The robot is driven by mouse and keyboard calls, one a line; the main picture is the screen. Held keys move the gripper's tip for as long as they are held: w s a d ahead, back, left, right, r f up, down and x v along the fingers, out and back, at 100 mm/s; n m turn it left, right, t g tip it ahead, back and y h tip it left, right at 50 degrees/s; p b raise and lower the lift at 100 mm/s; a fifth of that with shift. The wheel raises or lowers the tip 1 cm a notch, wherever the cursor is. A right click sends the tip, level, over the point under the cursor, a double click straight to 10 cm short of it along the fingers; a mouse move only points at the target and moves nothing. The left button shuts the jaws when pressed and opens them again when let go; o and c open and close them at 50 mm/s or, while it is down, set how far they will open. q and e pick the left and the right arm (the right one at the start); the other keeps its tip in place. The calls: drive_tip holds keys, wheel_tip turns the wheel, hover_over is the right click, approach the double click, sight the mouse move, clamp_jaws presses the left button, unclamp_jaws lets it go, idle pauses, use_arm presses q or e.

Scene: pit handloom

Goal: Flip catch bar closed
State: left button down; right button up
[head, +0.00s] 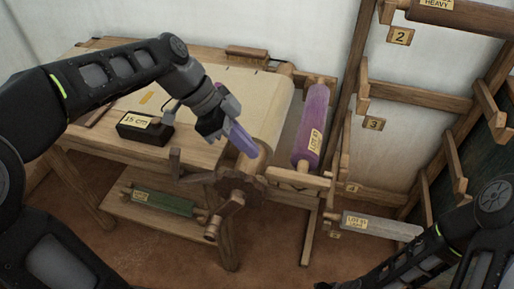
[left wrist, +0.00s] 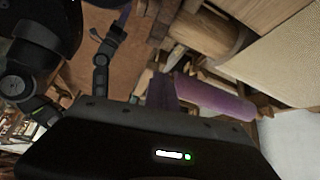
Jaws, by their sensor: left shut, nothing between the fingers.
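A toothed wooden wheel (head: 240,190) with a handle sits on the near end of the cloth roller (head: 262,150). A short wooden bar with an upright end (head: 175,163) lies left of the wheel; it looks like the catch bar. I cannot tell whether it touches the teeth. My left gripper (head: 242,142) is shut and empty, its purple fingers just above the wheel and roller, right of that bar. Its fingers (left wrist: 160,92) also show in the left wrist view. My right arm enters at the lower right of the head view; its gripper is small and dark in the left wrist view (left wrist: 112,35).
A black block labelled 15 cm (head: 146,126) stands on the wooden table. A purple roll (head: 311,128) lies right of the cloth roller. A green roll (head: 163,202) rests on the lower shelf. A wooden rack (head: 420,97) with a grey roll (head: 380,226) stands at the right.

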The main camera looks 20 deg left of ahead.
use_arm(q)
drive_tip(key=a, duration=0.2)
drive_tip(key=a+f, duration=0.1)
drive_tip(key=a, duration=0.1)
drive_tip(key=a+f, duration=0.1)
drive_tip(key=a, duration=0.1)
drive_tip(key=shift+s+b, duration=0.2)
drive_tip(key=shift+b, duration=0.1)
use_arm(e)
drive_tip(key=shift+d+f, duration=0.1)
drive_tip(key=shift+f, duration=0.4)
use_arm(q)
drive_tip(key=shift+d, duration=0.1)
